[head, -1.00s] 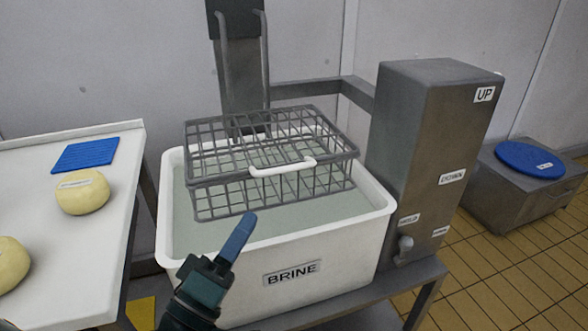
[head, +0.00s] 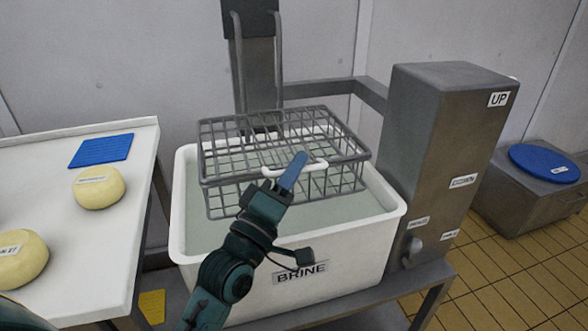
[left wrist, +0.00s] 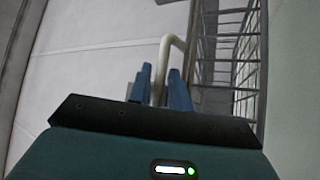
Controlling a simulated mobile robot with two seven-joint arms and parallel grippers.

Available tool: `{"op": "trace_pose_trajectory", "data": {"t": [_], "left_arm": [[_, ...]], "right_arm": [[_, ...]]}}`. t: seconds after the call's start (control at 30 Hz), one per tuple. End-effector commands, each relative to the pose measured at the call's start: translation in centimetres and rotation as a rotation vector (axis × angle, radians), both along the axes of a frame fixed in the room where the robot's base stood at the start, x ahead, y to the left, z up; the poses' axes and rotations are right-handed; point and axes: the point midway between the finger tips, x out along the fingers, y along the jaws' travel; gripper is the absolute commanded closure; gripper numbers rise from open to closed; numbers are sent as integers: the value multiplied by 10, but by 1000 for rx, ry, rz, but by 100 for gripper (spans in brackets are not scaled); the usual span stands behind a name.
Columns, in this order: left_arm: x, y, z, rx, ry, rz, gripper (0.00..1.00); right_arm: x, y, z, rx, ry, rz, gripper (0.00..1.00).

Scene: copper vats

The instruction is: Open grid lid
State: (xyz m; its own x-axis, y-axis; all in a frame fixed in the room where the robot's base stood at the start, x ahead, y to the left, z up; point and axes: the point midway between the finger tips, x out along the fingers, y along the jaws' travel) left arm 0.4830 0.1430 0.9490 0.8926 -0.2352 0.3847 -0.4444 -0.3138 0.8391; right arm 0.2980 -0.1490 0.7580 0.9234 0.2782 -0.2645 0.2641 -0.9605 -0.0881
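The grey wire basket (head: 225,202) hangs over the brine vat, its lower part near the liquid. Its grid lid (head: 265,135) lies flat and shut on top. A white handle (head: 316,166) sits at the lid's front edge; it also shows in the left wrist view (left wrist: 164,58). My left gripper (head: 293,170) is at this handle, seen from the side in the head view. In the left wrist view its blue fingers (left wrist: 160,88) stand apart, with the handle between them and a gap visible. Contact is unclear. My right gripper is not in view.
The white vat (head: 188,245) marked BRINE holds pale liquid. A grey metal box (head: 435,150) marked UP stands close on its right. A white table (head: 110,255) on the left carries cheeses (head: 98,188) and a blue mat (head: 101,151). A column (head: 256,75) rises behind the basket.

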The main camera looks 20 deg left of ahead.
Motion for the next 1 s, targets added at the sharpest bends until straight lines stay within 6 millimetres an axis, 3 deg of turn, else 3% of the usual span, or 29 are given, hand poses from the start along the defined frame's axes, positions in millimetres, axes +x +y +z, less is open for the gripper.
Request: {"op": "trace_pose_trajectory", "data": {"t": [0.1, 0.33, 0.77, 1.0], "left_arm": [[0, 0, 0, 0, 0, 0, 82], [0, 0, 0, 0, 0, 0, 100], [0, 0, 0, 1, 0, 0, 100], [0, 0, 11, -12, 18, 0, 100]], "right_arm": [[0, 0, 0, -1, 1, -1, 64], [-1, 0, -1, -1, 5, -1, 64], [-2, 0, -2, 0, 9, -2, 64], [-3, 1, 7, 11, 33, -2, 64]]}}
